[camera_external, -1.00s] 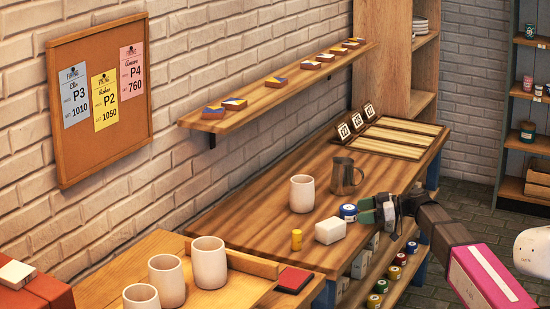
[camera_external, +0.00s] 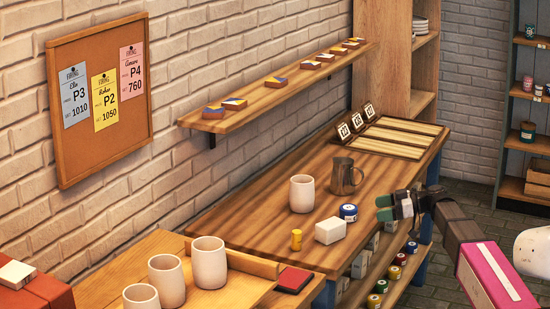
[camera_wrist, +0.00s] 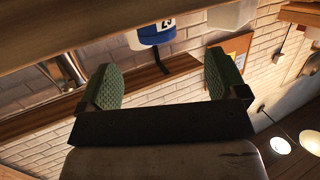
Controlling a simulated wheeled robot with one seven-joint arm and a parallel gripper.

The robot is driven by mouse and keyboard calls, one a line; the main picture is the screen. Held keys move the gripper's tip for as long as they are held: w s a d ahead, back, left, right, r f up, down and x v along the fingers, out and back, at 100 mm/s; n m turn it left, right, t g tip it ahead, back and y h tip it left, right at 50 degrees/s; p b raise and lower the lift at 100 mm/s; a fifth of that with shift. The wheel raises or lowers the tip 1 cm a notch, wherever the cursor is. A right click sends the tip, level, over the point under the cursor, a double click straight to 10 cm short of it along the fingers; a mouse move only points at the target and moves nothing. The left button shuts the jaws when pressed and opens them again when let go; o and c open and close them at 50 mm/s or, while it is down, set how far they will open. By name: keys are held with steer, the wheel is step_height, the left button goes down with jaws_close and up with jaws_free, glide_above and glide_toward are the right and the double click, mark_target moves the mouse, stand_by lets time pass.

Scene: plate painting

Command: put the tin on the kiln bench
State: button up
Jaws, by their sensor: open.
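A small tin (camera_external: 348,213) with a blue side and pale top stands upright on the striped wooden bench (camera_external: 262,215), near its front edge. In the wrist view the tin (camera_wrist: 156,35) shows a blue and white side with a dark number, partly cut off by the frame. My gripper (camera_external: 381,208) is open and empty, to the right of the tin and apart from it, off the bench's front edge. Its green-padded fingers (camera_wrist: 163,85) are spread wide in the wrist view, with the tin beyond them. Which surface is the kiln bench I cannot tell.
Numbered cards (camera_external: 357,121) and slatted boards (camera_external: 398,137) fill the far end. Several tins (camera_external: 400,260) sit below. A lighter table (camera_external: 130,270) holds cups.

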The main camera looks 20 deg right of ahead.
mark_target(350, 207)
steer(key=a+r+g+h, duration=0.1)
steer(key=w+a+r+h, duration=0.1)
steer(key=a+h, duration=0.1)
steer(key=a+r+m+g+h, duration=0.1)
steer(key=a+h, duration=0.1)
steer(key=shift+w+g, duration=0.3)
steer(key=shift+w, duration=0.1)
step_height(350, 207, up, 6)
steer(key=w+f+m+h, duration=0.1)
steer(key=m+h, duration=0.1)
steer(key=h, duration=0.4)
steer(key=x, duration=0.2)
steer(key=a+x, duration=0.1)
steer(key=x, duration=0.2)
steer(key=shift+s, duration=0.1)
steer(key=shift+s+a+x, duration=0.15)
steer(key=shift+x, duration=1.15)
steer(key=shift+s+a+x, duration=0.15)
steer(key=shift+a+x, duration=0.05)
steer(key=shift+x, duration=1.1)
steer(key=c, duration=1.2)
steer(key=shift+o, duration=0.2)
steer(key=shift+r, duration=0.15)
